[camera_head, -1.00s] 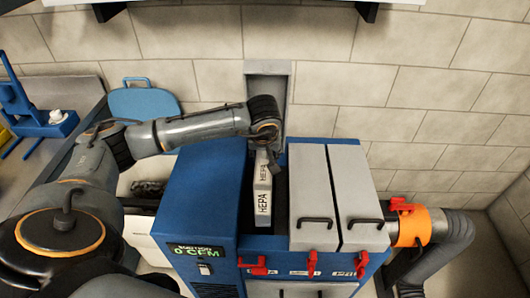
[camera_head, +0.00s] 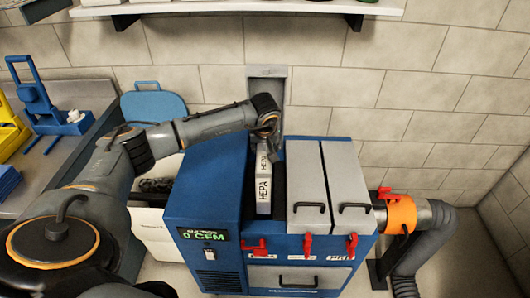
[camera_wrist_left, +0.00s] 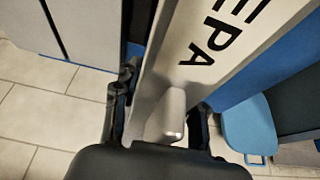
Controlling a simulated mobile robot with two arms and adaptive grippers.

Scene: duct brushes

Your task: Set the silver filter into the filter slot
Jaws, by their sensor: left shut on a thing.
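The silver filter (camera_head: 264,188), a slim light-grey slab lettered HEPA, stands roughly upright in the open gap in the top of the blue machine (camera_head: 205,185). This gap, the filter slot (camera_head: 279,194), lies between the blue housing and the grey covers; how deep the filter sits in it is unclear. My left gripper (camera_head: 268,135) is at the filter's far upper end. In the left wrist view its fingers (camera_wrist_left: 160,122) are shut on the filter's rounded grip (camera_wrist_left: 173,115), with the lettered face (camera_wrist_left: 215,40) beyond. My right gripper is out of view.
Two grey covers with black handles (camera_head: 328,185) stand right of the slot. Red latches (camera_head: 307,245) line the front. An orange collar and grey hose (camera_head: 405,218) are at the right. A grey upright panel (camera_head: 268,85) rises behind; a shelf (camera_head: 240,8) runs above.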

